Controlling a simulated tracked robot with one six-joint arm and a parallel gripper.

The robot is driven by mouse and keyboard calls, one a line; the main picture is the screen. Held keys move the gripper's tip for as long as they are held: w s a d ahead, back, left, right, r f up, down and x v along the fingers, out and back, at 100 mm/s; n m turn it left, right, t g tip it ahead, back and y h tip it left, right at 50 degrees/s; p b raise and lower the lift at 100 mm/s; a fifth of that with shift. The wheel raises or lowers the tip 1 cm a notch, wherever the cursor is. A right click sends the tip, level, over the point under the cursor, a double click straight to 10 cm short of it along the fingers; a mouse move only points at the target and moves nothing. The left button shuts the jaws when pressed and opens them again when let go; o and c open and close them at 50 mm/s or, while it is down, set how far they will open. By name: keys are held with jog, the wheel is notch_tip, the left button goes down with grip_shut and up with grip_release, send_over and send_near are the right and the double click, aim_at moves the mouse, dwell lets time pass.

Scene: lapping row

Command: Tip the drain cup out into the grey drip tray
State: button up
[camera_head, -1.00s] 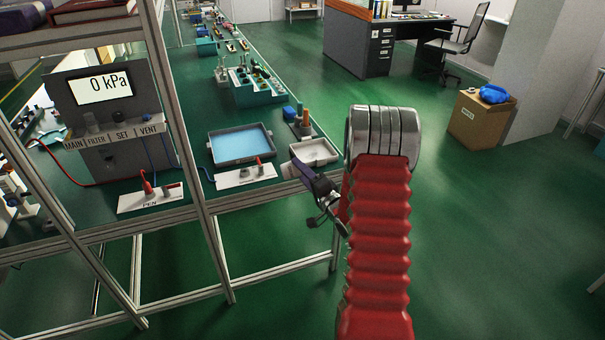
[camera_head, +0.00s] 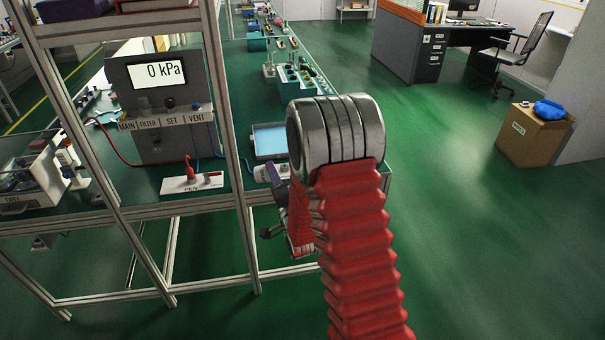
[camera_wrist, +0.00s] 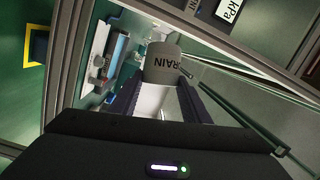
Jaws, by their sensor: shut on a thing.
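The drain cup (camera_wrist: 163,64), a grey cup lettered DRAIN, is between the fingers of my gripper (camera_wrist: 161,92) in the wrist view. The gripper is shut on it. The lettering looks upside down in that view; I cannot tell how far the cup is tilted in the room. In the head view my gripper (camera_head: 276,182) shows in part beside the bench's front edge, and my arm hides the cup. A grey-rimmed tray with a light blue inside (camera_head: 268,139) lies on the bench behind it, partly covered by my arm. I cannot tell if it is the drip tray.
A metal frame post (camera_head: 236,150) stands left of my gripper. A panel with a 0 kPa display (camera_head: 158,74) and a white PEN plate (camera_head: 195,183) are on the bench. Teal racks (camera_head: 297,80) stand further back. Open green floor (camera_head: 450,220) lies to the right.

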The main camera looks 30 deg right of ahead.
jog(key=a+r+n+y, duration=0.1)
jog(key=a+y, duration=0.1)
jog(key=a, duration=0.8)
jog(key=shift+a+r, duration=0.15)
jog(key=shift+a, duration=0.2)
jog(key=shift+s, duration=0.1)
